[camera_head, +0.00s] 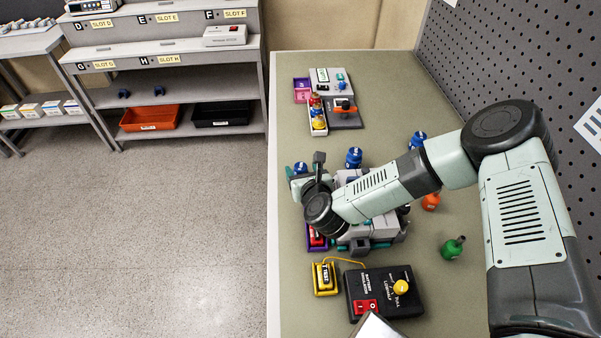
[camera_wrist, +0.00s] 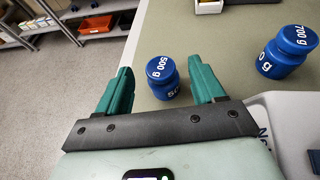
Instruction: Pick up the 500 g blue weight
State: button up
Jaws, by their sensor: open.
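The blue 500 g weight (camera_wrist: 163,80) stands upright on the olive table top, with white "500 g" lettering on its cap and body. In the wrist view it appears between the two green fingers of my gripper (camera_wrist: 160,66), with a gap visible on each side. My gripper is open and holds nothing. In the head view a blue weight (camera_head: 300,168) shows beside my wrist, near the table's left edge, partly hidden by my gripper.
A blue 700 g weight (camera_wrist: 287,52) stands to the right. A black battery simulator (camera_head: 385,294) is at the front.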

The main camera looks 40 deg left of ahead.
aim_at(300, 166)
jog(key=x, duration=0.5)
grip_shut()
dwell(0.3)
